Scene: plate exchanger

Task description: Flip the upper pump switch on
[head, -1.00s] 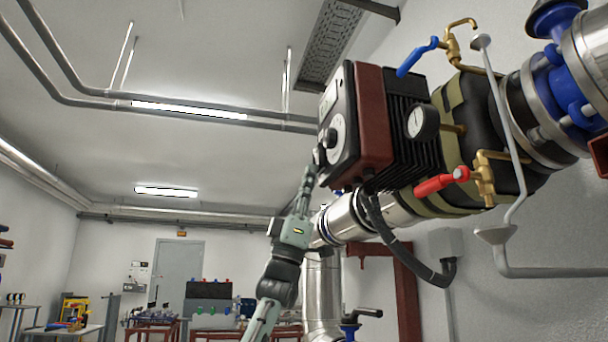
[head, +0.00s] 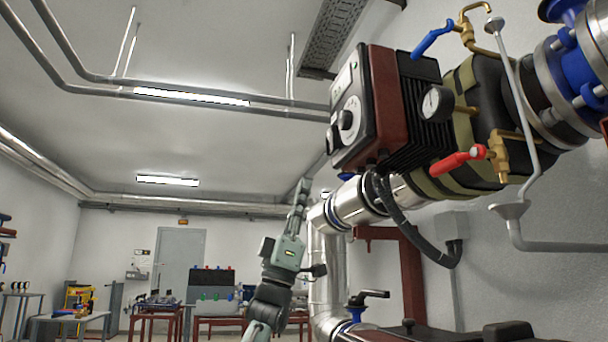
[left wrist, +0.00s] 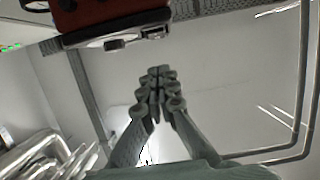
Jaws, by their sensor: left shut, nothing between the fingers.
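The upper pump (head: 386,100) is a dark red and black box mounted on the pipe at upper right in the head view. Its grey front panel carries a round dial with a knob (head: 346,120) and a small dark switch-like part (head: 332,139) at the lower left; its on or off position is too small to tell. My left gripper (head: 303,184) points up, below and left of the panel, apart from it. Its fingers are together and empty, as the left wrist view (left wrist: 158,75) shows. There the pump (left wrist: 110,18) is at the top left. My right gripper is not in view.
A pressure gauge (head: 436,103), a blue lever (head: 432,42) and a red lever (head: 457,161) sit right of the pump. A black hose (head: 407,228) hangs beneath it. A silver pipe (head: 327,265) stands right of my left gripper. Open air lies to its left.

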